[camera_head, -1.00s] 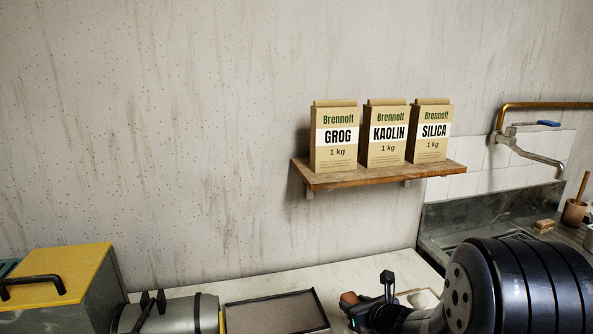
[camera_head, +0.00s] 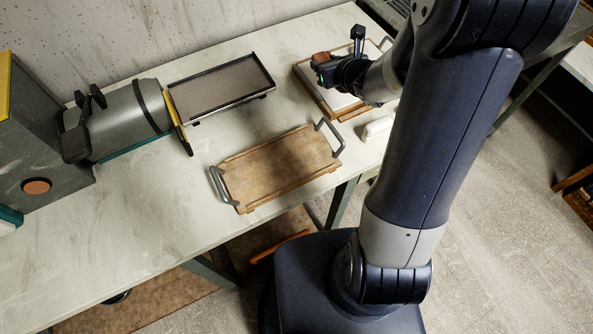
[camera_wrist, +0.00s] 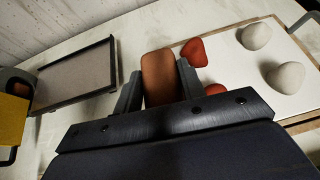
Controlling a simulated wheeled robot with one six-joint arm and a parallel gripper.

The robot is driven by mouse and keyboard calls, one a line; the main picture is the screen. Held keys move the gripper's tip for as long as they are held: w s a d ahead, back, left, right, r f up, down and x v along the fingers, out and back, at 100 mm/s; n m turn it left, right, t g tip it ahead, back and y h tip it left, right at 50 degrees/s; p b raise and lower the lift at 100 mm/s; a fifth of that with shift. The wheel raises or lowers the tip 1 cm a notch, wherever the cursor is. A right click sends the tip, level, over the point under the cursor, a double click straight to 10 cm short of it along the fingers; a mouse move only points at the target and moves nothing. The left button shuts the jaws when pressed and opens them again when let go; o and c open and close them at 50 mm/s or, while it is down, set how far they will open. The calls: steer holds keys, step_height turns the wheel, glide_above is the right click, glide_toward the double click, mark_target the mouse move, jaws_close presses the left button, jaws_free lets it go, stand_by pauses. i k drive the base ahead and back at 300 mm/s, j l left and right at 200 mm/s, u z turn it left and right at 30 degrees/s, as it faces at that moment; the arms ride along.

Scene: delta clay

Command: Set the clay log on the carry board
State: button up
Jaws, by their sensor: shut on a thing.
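The clay log (camera_wrist: 158,77) is a brown-orange block between the two fingers of my gripper (camera_wrist: 160,86) in the wrist view. In the head view the log (camera_head: 321,57) shows small at the tip of my gripper (camera_head: 322,66), near the table's back right, over or beside a white-topped board. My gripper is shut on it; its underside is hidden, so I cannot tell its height. The carry board (camera_head: 280,168) is a bare wooden board with a grey metal handle at each end. It lies at the table's front edge, nearer than my gripper.
The white-topped board (camera_wrist: 225,78) holds red and pale clay lumps. A dark-rimmed tray (camera_head: 222,88) lies before the grey extruder barrel (camera_head: 125,122) at the left. A small white block (camera_head: 377,129) lies right of the carry board. The front left table top is clear.

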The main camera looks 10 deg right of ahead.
mark_target(280, 164)
steer(key=k+j+z, duration=0.15)
steer(key=z, duration=0.35)
steer(key=k+z, duration=0.45)
steer(key=k+l, duration=0.1)
steer(key=k, duration=0.15)
